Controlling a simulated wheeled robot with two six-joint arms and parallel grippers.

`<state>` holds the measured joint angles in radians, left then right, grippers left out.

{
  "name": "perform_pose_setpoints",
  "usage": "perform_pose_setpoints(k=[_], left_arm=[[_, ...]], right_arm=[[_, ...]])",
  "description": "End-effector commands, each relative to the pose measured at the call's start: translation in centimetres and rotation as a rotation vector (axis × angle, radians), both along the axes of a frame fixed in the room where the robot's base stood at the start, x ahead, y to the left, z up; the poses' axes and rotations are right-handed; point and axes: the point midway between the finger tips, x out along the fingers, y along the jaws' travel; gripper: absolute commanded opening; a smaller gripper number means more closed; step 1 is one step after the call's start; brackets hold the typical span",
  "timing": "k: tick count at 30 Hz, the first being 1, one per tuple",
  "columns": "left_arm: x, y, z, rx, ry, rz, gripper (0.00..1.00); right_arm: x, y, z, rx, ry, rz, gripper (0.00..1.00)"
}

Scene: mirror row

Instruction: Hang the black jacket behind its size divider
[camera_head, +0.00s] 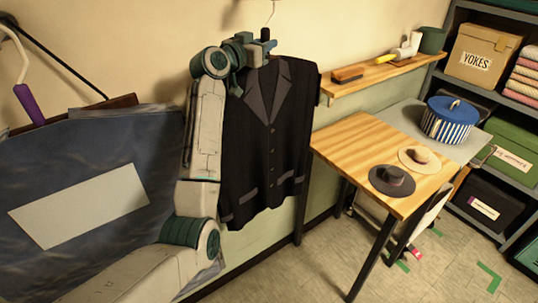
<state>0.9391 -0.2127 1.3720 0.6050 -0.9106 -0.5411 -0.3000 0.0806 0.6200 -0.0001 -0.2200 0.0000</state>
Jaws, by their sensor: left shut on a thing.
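The black jacket (268,140) hangs upright from a hanger whose thin hook (272,14) rises above it. My left gripper (262,47) is shut on the hanger at the jacket's collar and holds it up in front of the wall. My left arm covers part of the jacket's left edge. At the far left a dark rail (58,60) slopes down to the right, and a pale hook with a purple sleeve (29,103) hangs near it. I cannot tell whether any size divider is in view. My right gripper is out of view.
A large blue-grey panel or garment cover (140,135) with a pale blank patch (80,205) fills the lower left. A wall shelf (375,73) and storage rack are beyond.

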Motion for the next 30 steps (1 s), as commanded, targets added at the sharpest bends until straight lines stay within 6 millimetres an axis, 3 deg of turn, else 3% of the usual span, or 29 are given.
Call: perform_pose_setpoints(k=[30], left_arm=[[0.0, 0.0, 1.5, -0.001, -0.003, 0.000, 0.00]], right_arm=[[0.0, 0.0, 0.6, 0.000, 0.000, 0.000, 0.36]])
